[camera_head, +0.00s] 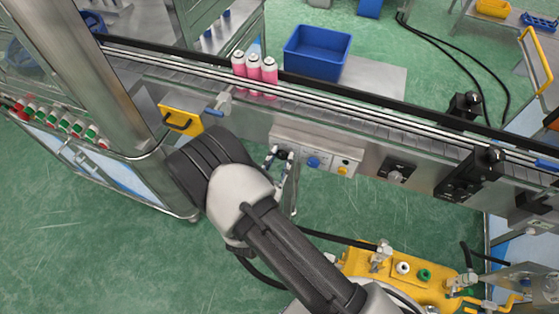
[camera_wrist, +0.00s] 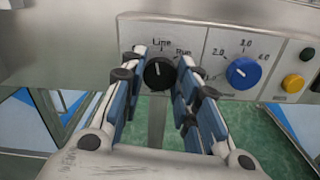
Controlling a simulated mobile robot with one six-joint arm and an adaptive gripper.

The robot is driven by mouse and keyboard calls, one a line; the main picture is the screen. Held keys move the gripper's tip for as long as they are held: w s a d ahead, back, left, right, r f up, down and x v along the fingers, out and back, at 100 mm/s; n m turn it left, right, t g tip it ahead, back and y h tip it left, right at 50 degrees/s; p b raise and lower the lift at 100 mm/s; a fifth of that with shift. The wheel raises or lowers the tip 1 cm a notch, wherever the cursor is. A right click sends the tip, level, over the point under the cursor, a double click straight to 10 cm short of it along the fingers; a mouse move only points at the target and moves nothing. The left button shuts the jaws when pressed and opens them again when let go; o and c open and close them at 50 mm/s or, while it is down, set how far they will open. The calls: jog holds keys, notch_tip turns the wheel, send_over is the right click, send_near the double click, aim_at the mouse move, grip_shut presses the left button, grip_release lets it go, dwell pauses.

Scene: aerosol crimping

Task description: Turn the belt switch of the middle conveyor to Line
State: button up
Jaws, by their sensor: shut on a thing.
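The belt switch (camera_wrist: 159,73) is a black round knob on a pale panel, with the labels "Line" above it and "Run" to its upper right. Its white mark appears to point up, close to "Line". My gripper (camera_wrist: 161,68) has a finger on each side of the knob and is shut on it. In the head view my gripper (camera_head: 281,154) reaches the left end of the control panel (camera_head: 316,152) on the conveyor's front, and the knob is mostly hidden between the fingers.
Right of the switch are a blue dial (camera_wrist: 242,72) and a yellow button (camera_wrist: 292,83) with a black one above. Pink cans (camera_head: 254,73) stand on the conveyor (camera_head: 340,103). A yellow handle plate (camera_head: 180,122) is left of the panel. A yellow machine (camera_head: 400,283) stands lower right.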

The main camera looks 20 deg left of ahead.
jog(key=shift+m+b, duration=0.35)
jog(key=shift+m, duration=1.25)
jog(key=o, duration=1.1)
jog(key=shift+c, duration=0.2)
jog(key=s, duration=1.2)
jog(key=shift+a, duration=0.45)
